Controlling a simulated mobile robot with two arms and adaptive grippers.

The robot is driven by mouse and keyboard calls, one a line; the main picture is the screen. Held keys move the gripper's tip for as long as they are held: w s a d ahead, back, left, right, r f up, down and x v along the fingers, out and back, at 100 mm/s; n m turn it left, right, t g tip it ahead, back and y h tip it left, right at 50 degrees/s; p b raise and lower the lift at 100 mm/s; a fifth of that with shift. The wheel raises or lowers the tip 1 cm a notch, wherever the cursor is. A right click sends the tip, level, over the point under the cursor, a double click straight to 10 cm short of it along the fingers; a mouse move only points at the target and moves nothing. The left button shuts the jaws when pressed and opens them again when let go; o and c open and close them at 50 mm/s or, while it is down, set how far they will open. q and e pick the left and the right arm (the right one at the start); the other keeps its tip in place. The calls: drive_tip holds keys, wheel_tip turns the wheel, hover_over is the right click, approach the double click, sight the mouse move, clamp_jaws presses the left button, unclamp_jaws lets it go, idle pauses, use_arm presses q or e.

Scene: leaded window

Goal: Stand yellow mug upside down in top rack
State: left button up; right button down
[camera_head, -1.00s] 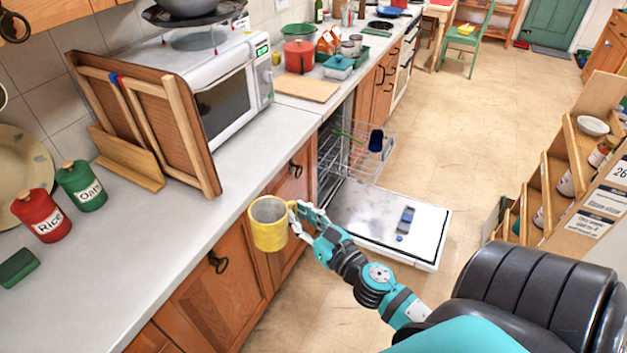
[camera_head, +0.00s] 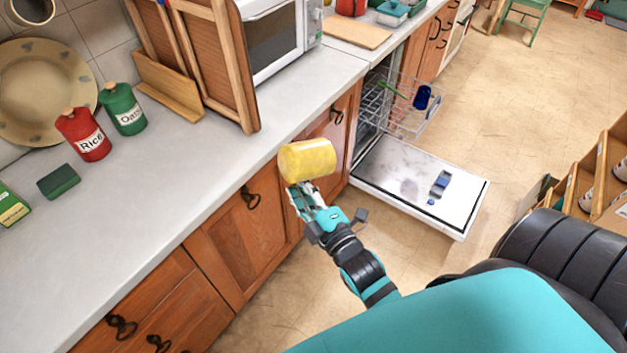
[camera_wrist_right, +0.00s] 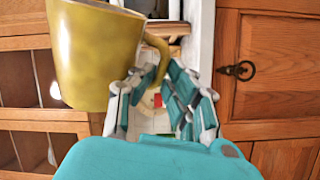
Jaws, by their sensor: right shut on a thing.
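The yellow mug (camera_head: 308,159) is held in the air by my right gripper (camera_head: 303,192), in front of the counter edge. It is tipped onto its side in the head view, and its opening is not visible. In the right wrist view the mug (camera_wrist_right: 95,52) is at the upper left, with its handle (camera_wrist_right: 158,55) between the fingers of my right gripper (camera_wrist_right: 157,92). The top rack (camera_head: 408,112) is pulled out of the open dishwasher, to the right of and beyond the mug. A blue cup (camera_head: 422,97) is in the rack. My left gripper is out of view.
The dishwasher door (camera_head: 402,187) is folded down, with a small blue item on it. The counter (camera_head: 215,140) runs along the left, with red and green canisters, a wooden rack and a microwave (camera_head: 283,35). Wooden shelves (camera_head: 590,175) stand at the right; floor between is clear.

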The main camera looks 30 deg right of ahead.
drive_tip(key=a+r+m+p, duration=0.4)
drive_tip(key=r+m+p, duration=0.2)
drive_tip(key=m, duration=0.8)
drive_tip(key=p, duration=0.2)
drive_tip(key=shift+a+r+m+p, duration=0.15)
drive_tip(key=shift+a+m+p, duration=0.15)
drive_tip(key=shift+p, duration=0.1)
drive_tip(key=shift+d, duration=0.1)
